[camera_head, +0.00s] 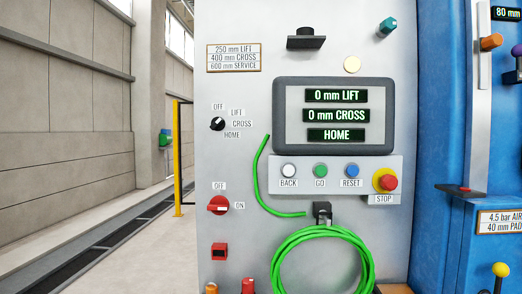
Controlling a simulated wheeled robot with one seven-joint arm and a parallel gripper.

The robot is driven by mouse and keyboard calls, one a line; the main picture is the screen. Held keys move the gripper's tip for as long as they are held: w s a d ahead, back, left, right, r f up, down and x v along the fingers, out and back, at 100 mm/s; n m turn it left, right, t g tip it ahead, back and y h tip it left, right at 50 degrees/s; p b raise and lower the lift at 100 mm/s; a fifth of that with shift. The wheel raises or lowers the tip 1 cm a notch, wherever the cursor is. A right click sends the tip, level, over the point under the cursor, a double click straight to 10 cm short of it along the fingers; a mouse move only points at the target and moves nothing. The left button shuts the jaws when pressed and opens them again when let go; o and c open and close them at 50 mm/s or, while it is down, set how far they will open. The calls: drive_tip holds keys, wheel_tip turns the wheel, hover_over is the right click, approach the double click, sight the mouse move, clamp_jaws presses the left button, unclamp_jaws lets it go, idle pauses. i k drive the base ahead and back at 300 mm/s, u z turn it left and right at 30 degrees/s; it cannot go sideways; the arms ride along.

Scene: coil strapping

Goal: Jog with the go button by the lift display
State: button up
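The green go button (320,170) sits on a light strip below the screen, labelled GO. The white BACK button (288,170) is to its left and the blue RESET button (352,171) to its right. The lift display (336,96) is the top line of the dark-framed screen and reads 0 mm LIFT. Below it, the cross display (336,115) reads 0 mm CROSS and the bottom line (336,134) reads HOME. My gripper is not in view.
A red STOP knob (386,182) stands right of the buttons. A green cable (262,165) hangs left of them, coiled below. A selector (217,124) and red OFF/ON switch (219,205) are at left. A blue machine (440,110) with levers stands right; left floor looks open.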

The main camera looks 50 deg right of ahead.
sight(321, 171)
drive_tip(key=z, duration=2)
